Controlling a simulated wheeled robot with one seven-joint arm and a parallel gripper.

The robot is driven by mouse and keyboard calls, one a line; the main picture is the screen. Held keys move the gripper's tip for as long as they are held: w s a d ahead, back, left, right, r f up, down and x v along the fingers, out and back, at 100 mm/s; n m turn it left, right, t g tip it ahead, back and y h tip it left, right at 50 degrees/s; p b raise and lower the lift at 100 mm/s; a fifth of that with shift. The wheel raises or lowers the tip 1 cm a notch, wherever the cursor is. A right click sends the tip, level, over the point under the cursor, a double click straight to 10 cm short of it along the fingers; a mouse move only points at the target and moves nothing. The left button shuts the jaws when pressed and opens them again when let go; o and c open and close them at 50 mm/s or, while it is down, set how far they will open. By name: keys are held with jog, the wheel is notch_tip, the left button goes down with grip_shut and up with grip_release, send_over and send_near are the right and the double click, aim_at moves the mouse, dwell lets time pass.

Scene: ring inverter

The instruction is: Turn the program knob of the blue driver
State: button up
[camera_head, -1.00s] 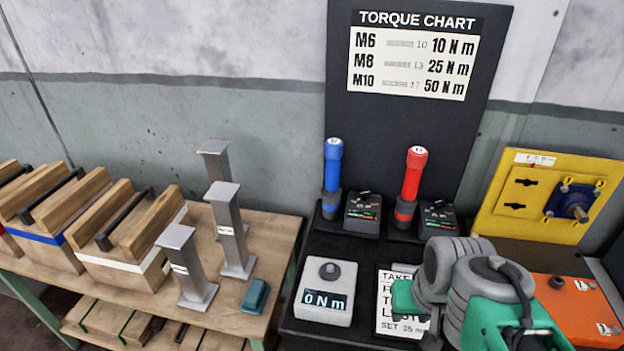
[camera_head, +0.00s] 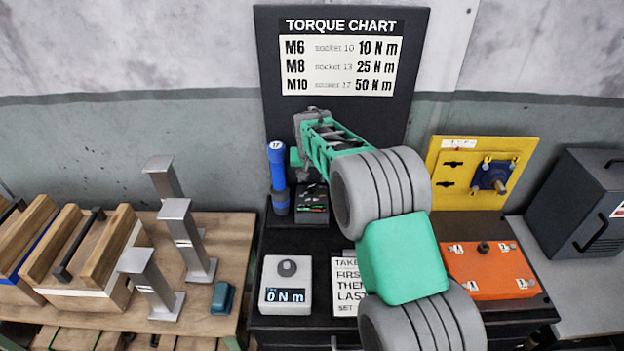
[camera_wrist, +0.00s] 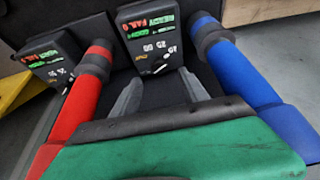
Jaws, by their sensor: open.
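The blue driver (camera_head: 278,180) stands upright in the back rack in the head view. It also shows at the right of the wrist view (camera_wrist: 245,75). Its dark control box (camera_head: 312,204) sits to its right. In the wrist view the box (camera_wrist: 140,22) has a lit display, number marks and a small dial, the program knob (camera_wrist: 159,68), near its lower edge. My gripper (camera_wrist: 159,77) is open, its two grey fingers apart and pointing toward the box's dial side. Whether they touch the knob I cannot tell. In the head view my arm hides part of this area.
The red driver (camera_wrist: 82,90) and its box (camera_wrist: 45,58) stand beside the blue driver's box. A torque meter (camera_head: 287,285) reads 0 N m in front. An orange box (camera_head: 487,270) and yellow panel (camera_head: 480,170) are at right. Metal posts (camera_head: 185,235) stand at left.

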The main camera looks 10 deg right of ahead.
aim_at(312, 186)
jog(key=p+x, duration=0.1)
jog(key=x, duration=0.5)
jog(key=shift+c, duration=0.5)
grip_shut()
